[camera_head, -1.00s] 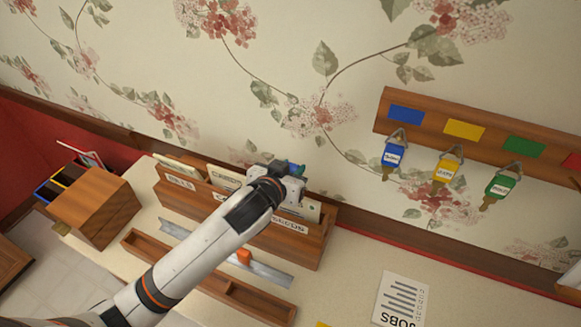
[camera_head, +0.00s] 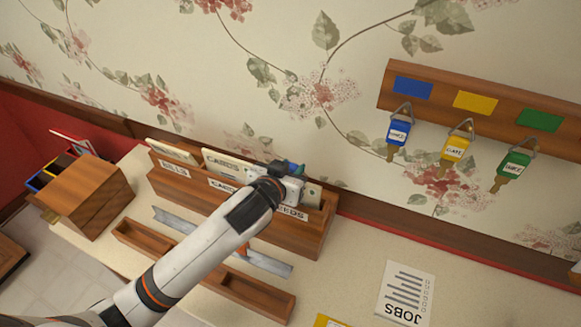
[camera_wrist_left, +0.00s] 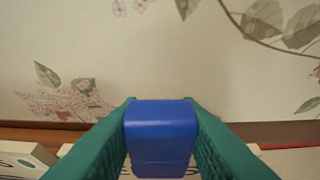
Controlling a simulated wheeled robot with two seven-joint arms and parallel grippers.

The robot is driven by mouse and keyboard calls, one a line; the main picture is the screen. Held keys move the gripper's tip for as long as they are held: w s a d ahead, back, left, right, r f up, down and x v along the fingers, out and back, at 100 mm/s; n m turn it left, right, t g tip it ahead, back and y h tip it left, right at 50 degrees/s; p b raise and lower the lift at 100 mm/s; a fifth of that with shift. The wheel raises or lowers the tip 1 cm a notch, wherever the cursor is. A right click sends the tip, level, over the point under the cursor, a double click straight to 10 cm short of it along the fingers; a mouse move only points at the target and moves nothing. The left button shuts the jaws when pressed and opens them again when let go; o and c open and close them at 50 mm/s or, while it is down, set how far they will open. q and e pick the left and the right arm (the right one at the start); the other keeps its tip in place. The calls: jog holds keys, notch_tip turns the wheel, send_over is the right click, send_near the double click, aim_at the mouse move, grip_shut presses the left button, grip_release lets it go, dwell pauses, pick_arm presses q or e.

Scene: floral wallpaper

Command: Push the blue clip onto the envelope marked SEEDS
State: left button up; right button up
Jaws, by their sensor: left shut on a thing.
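My left gripper (camera_head: 290,168) is shut on the blue clip (camera_wrist_left: 162,135), which sits between its green fingers in the left wrist view. In the head view only a bit of blue (camera_head: 298,169) shows beyond the gripper. The gripper is over the right part of the wooden rack (camera_head: 310,237), at the envelope (camera_head: 312,196) behind the SEEDS label (camera_head: 292,213). The gripper and forearm hide much of this envelope. I cannot tell whether the clip touches its edge. My right gripper is out of view.
The envelope marked CARDS (camera_head: 222,164) and another behind the BILLS label (camera_head: 165,150) stand left in the rack. A JOBS sheet (camera_head: 405,292) lies right. Keys hang from a wall board (camera_head: 440,95).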

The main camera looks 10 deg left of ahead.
pick_arm(q)
jog(key=shift+f, duration=0.15)
dwell(0.5)
jog(key=shift+f, duration=0.3)
dwell(0.6)
jog(key=o, duration=1.6)
jog(key=shift+r, duration=0.1)
jog(key=shift+p+v, duration=0.7)
jog(key=shift+v, duration=0.5)
jog(key=p+v, duration=0.2)
jog(key=v, duration=0.2)
jog(key=shift+s+a+r, duration=0.1)
jog(key=shift+s, duration=0.2)
